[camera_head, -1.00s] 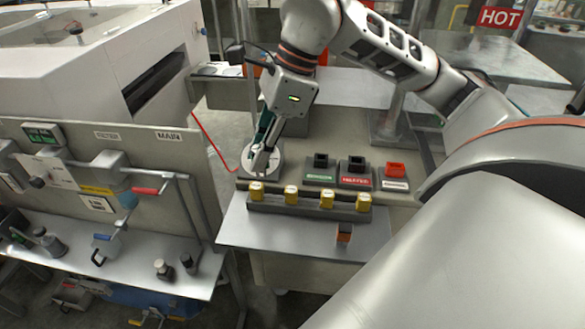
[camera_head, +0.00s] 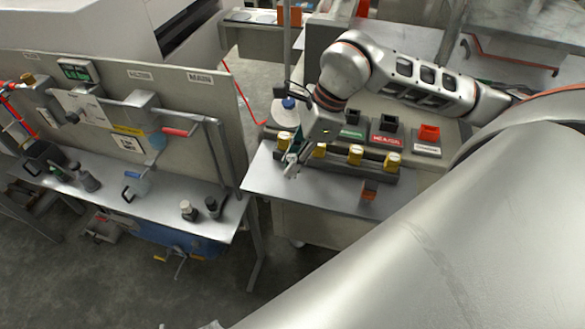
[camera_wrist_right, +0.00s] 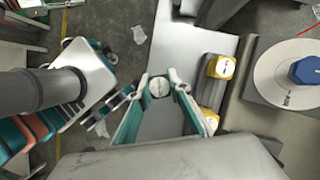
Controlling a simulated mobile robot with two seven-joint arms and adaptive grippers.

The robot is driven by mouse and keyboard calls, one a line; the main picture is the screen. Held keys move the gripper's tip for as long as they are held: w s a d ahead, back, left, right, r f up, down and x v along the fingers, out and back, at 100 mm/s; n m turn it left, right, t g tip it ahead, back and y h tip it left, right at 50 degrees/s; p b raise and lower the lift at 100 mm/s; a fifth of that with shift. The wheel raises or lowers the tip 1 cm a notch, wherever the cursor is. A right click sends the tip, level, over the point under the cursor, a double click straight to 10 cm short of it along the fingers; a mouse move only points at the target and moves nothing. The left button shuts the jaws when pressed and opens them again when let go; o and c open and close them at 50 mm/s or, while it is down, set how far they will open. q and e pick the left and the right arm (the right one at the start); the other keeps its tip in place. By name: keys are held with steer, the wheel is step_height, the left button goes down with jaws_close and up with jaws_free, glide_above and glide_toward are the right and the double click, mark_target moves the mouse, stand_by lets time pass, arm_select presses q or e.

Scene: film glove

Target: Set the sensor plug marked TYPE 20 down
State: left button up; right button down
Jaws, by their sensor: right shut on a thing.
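My right gripper (camera_head: 291,172) hangs over the left part of a silver shelf (camera_head: 330,190), in front of a rack. In the right wrist view, its teal-sided fingers (camera_wrist_right: 159,92) are shut on a small round plug (camera_wrist_right: 159,86) with a pale grey top. The marking on it is too small to read. The plug is seen from above, so its height over the shelf cannot be told. The silver shelf also shows in the wrist view (camera_wrist_right: 180,42). My left gripper is not in view.
A blue-capped thing (camera_head: 289,103) is on a round pale disc (camera_head: 284,115) behind.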

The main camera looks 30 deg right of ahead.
step_height(320, 180, down, 3)
steer(key=shift+f, duration=0.1)
steer(key=shift+f, duration=0.15)
steer(key=c, duration=1.9)
jaws_free()
steer(key=shift+r, duration=0.25)
steer(key=v, duration=1.1)
steer(key=shift+s+d+r, duration=0.1)
steer(key=shift+d+r, duration=0.1)
steer(key=shift+r, duration=0.15)
